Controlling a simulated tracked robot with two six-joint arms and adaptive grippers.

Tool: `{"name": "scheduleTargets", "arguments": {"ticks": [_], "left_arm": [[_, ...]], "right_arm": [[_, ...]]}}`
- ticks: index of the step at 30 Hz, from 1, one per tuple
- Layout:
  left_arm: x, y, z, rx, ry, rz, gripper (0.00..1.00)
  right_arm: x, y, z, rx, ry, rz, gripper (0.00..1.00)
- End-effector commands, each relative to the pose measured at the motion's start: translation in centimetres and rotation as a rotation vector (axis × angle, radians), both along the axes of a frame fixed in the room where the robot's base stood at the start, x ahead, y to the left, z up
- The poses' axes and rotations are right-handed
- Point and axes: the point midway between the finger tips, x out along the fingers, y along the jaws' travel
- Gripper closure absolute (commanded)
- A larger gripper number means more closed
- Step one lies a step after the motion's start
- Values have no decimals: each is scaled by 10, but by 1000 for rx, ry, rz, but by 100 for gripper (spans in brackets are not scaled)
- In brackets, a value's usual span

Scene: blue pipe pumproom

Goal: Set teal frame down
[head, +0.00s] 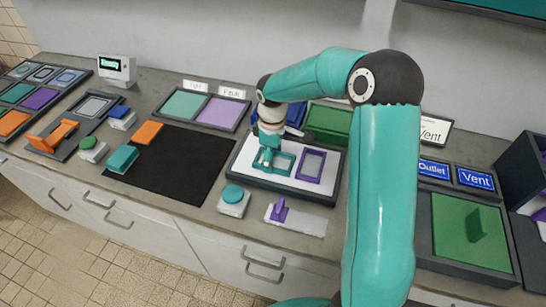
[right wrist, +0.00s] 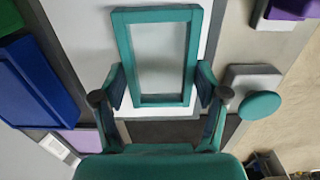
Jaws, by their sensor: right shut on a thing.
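The teal frame (head: 290,163) is an open rectangle over the white board (head: 244,171), which has a dark rim. My right gripper (head: 267,160) reaches down onto it from above. In the right wrist view the teal frame (right wrist: 188,60) stands out ahead between the two fingers of my right gripper (right wrist: 160,87), which are shut on its long sides near one end. The white surface shows through its opening. I cannot tell whether it touches the board. A purple frame (head: 322,166) lies just to its right on the board. My left gripper is not in view.
A teal round button on a white block (head: 233,206) and a purple piece on a white plate (head: 280,211) sit in front of the board. A black mat (head: 175,170) lies left. Blue and green bins (head: 330,120) stand behind.

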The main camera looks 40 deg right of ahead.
Motion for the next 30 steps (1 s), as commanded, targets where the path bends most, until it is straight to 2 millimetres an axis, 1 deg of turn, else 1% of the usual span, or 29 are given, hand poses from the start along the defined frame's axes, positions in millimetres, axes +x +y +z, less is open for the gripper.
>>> {"name": "scheduleTargets", "arguments": {"ticks": [1,3,11,14,15,17,18,19,30], "left_arm": [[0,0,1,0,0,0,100],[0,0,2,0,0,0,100],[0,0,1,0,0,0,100],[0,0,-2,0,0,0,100],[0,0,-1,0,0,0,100],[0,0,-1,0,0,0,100],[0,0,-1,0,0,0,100],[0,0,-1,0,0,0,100],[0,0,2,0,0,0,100]], "right_arm": [[0,0,-6,1,3,1,64],[0,0,-10,0,0,1,64],[0,0,-12,0,-1,1,64],[0,0,-15,0,-1,1,64],[0,0,-13,0,-1,1,21],[0,0,-13,0,-1,1,11],[0,1,-13,0,-1,2,5],[0,1,-13,0,-1,2,3],[1,1,-11,0,-1,2,3]]}}
